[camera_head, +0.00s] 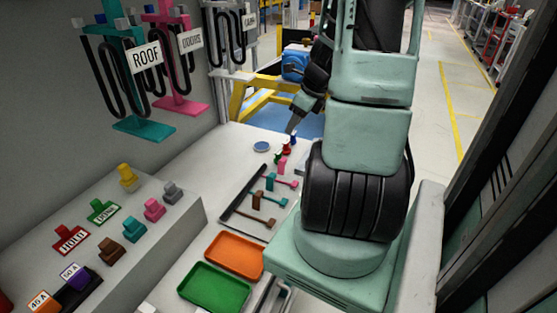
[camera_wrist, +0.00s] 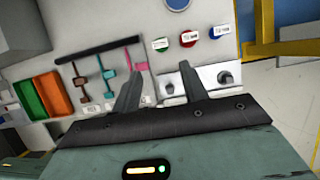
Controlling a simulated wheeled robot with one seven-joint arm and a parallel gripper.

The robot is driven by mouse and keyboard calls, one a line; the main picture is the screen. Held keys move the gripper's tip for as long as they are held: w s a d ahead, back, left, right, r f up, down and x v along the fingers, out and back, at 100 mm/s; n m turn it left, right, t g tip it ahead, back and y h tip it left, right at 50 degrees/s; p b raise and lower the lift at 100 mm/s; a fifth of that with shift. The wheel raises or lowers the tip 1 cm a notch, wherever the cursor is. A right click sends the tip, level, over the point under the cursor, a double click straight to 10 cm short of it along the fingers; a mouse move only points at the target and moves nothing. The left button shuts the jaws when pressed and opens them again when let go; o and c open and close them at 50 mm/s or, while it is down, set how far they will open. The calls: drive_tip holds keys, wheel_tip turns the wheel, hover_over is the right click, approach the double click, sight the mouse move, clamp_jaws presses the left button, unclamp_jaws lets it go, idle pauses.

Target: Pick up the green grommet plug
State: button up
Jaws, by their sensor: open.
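The green grommet plug (camera_wrist: 161,44) is a small green piece with a pale label, standing at the left of a row with a red plug (camera_wrist: 188,39) and a blue plug (camera_wrist: 214,31) in the wrist view. It also shows very small in the head view (camera_head: 277,158), on the white table near the pink piece. My gripper (camera_wrist: 161,67) is open with nothing between its fingers. In the wrist view the green plug appears just beyond the fingertips, apart from them. My gripper also shows in the head view (camera_head: 292,127), above the table's far end.
Brown (camera_head: 263,203), teal (camera_head: 270,181) and pink (camera_head: 284,167) pieces stand beside a dark bar. Orange (camera_head: 235,273) and green (camera_head: 233,301) trays lie nearer. A pale plate with two dark posts (camera_wrist: 205,78) sits by my fingers. A round blue item (camera_head: 261,146) lies at the far end.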

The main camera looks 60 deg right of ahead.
sight(279, 152)
drive_tip(key=b+x, duration=0.1)
drive_tip(key=x, duration=1.2)
drive_tip(key=shift+w+f, duration=0.1)
drive_tip(key=shift+f, duration=0.2)
drive_tip(key=c, duration=0.8)
